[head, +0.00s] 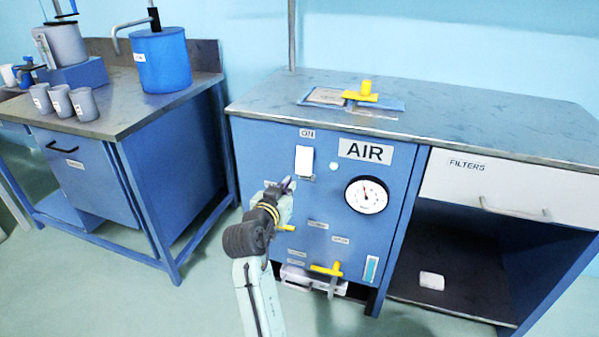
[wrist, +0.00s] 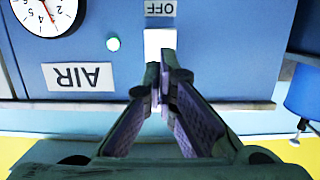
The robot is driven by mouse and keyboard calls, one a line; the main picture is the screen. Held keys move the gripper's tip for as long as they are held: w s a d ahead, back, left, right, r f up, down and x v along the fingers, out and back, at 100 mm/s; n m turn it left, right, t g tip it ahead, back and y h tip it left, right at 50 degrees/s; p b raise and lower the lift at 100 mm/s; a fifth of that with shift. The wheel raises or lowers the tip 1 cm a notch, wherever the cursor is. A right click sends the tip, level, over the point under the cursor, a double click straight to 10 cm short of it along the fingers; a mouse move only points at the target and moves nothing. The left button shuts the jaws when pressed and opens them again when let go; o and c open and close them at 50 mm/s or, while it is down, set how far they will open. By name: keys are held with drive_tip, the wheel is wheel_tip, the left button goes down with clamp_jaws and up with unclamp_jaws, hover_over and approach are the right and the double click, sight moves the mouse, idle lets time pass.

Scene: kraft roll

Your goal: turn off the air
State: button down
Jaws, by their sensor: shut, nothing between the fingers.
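The blue cabinet panel carries the AIR label (head: 365,151) and a white switch (head: 304,160) with an ON label (head: 307,133) above it. My gripper (head: 288,184) is shut and empty, just below and left of the switch in the head view. In the wrist view my gripper's fingertips (wrist: 166,72) overlap the switch and hide part of it. I cannot tell whether they touch it.
A round gauge (head: 366,195) is right of the switch. Yellow valve handles (head: 326,269) sit low on the panel. A white FILTERS drawer (head: 508,190) is at right. A side bench (head: 110,105) with a blue pot (head: 162,62) and cups stands left.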

sight(303, 170)
drive_tip(key=p+x, duration=0.2)
drive_tip(key=x, duration=0.7)
drive_tip(key=shift+w+d, duration=0.1)
drive_tip(key=shift+w, duration=0.2)
drive_tip(key=shift+f, duration=0.1)
drive_tip(key=shift+w+f+b, duration=0.15)
drive_tip(key=shift+f+b, duration=0.2)
drive_tip(key=shift+b, duration=0.9)
drive_tip(key=b, duration=0.1)
drive_tip(key=t+b, duration=0.1)
drive_tip(key=b, duration=0.1)
drive_tip(key=shift+w+d+f, duration=0.1)
drive_tip(key=shift+w+f, duration=0.15)
drive_tip(key=shift+r+h, duration=0.3)
drive_tip(key=shift+r, duration=0.2)
drive_tip(key=shift+d+f, duration=0.1)
